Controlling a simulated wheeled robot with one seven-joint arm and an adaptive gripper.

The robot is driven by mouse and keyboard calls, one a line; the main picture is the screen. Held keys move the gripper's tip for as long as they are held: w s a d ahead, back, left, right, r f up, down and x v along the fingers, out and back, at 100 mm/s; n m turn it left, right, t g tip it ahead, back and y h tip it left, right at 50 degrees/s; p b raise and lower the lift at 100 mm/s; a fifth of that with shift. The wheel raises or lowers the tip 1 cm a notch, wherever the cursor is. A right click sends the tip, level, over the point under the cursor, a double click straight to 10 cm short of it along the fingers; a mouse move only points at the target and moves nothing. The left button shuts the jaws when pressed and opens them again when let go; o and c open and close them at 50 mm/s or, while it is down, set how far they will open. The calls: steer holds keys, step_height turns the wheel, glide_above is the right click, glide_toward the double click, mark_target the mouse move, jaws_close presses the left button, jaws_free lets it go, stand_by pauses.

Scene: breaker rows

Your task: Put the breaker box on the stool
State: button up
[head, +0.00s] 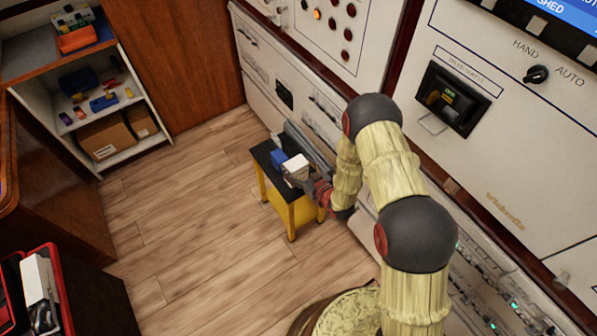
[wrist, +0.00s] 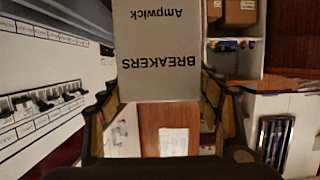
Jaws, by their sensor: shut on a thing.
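The breaker box (head: 296,165) is pale, and in the wrist view the box (wrist: 158,50) shows the printed words "BREAKERS" and "Ampwick", upside down. My gripper (head: 308,182) is shut on it; in the wrist view my gripper's fingers (wrist: 160,88) are on both sides of the box. The stool (head: 262,153) has a black top and yellow legs. The box appears over the stool's top in the head view; I cannot tell whether it touches it. My gripper and arm hide part of the stool's right side.
A blue object (head: 277,157) is on the stool, beside the box. A grey panel or cabinet wall (head: 262,75) stands close behind the stool. A shelf (head: 124,155) with cartons and small parts is at the left. The wooden floor (head: 190,215) left of the stool is clear.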

steer(key=w+f, duration=0.1)
steer(key=w+f+b, duration=0.1)
steer(key=f, duration=0.1)
steer(key=shift+w+d+f, duration=0.15)
steer(key=shift+w+d, duration=0.25)
steer(key=shift+w+f+b, duration=0.2)
steer(key=shift+f+b, duration=0.75)
steer(key=shift+f, duration=0.7)
steer(key=shift+f, duration=0.2)
steer(key=o, duration=1.6)
steer(key=shift+s, duration=0.1)
steer(key=shift+o, duration=0.2)
steer(key=shift+r, duration=0.1)
